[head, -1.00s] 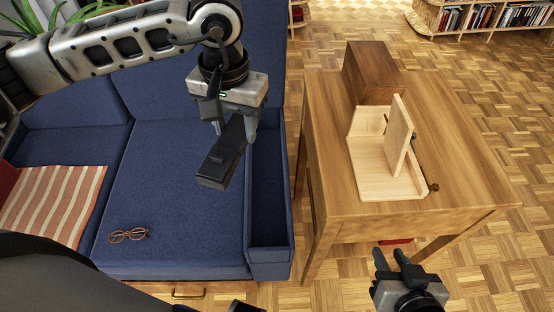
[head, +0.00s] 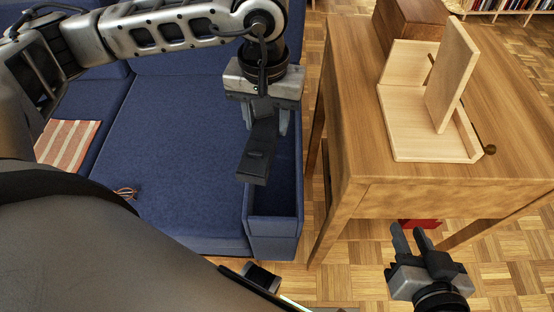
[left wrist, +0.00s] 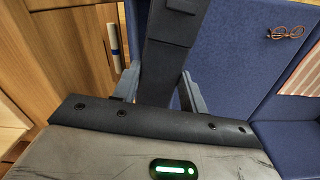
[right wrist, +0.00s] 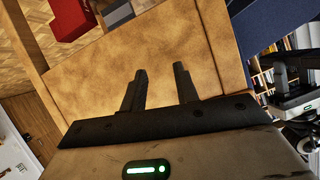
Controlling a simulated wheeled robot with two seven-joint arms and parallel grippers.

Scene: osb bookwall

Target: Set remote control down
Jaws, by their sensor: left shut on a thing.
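The remote control (head: 257,158) is a long black block. It hangs from my left gripper (head: 266,122), which is shut on it, above the blue sofa near its right armrest. In the left wrist view the remote control (left wrist: 168,45) stands between the two fingers (left wrist: 160,92) and runs up out of the frame. My right gripper (head: 410,240) is low, in front of the wooden table. In the right wrist view its fingers (right wrist: 160,88) are apart with nothing between them.
The wooden table (head: 365,185) at right bears a pale open wooden box (head: 430,145) and a dark brown box (head: 405,22). A red thing (head: 420,223) shows below the table.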

